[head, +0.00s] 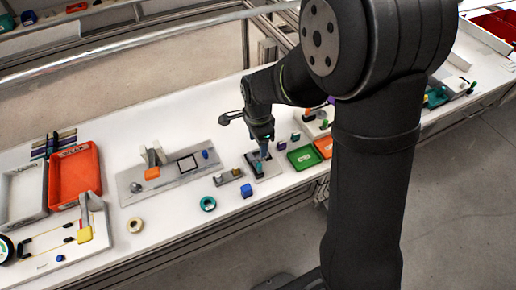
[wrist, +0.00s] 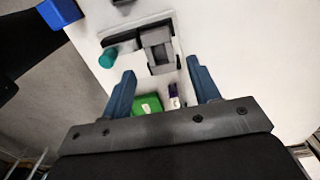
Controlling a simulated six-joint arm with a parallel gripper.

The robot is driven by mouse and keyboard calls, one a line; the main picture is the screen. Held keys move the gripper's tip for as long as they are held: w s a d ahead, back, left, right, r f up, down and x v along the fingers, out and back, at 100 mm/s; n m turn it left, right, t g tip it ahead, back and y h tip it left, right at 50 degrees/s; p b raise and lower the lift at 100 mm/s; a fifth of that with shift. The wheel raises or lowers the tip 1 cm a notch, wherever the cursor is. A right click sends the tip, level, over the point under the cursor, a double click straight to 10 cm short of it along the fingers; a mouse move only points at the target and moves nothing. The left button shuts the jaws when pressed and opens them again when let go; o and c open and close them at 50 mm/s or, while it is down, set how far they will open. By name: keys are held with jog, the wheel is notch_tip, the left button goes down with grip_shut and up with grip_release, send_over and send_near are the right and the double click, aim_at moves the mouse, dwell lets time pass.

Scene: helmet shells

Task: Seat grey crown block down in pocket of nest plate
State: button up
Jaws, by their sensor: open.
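A grey block with a notched, stepped top (wrist: 157,50), which looks like the crown block, shows in the wrist view ahead of my fingertips. It lies at a dark plate (wrist: 122,41) that looks like the nest plate; I cannot tell whether the block sits in the pocket or on top. A teal cylinder (wrist: 107,58) is beside the plate's left end. In the head view my gripper (head: 263,152) is over the dark plate (head: 276,167) and hides most of the block.
A grey fixture board (head: 135,190) is farther left.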

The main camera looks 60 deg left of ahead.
aim_at(258, 151)
notch_tip(258, 151, up, 7)
jog(key=shift+r, duration=0.2)
dwell(0.3)
notch_tip(258, 151, down, 12)
jog(key=shift+f, duration=0.1)
jog(key=shift+r, duration=1.75)
jog(key=shift+f, duration=0.15)
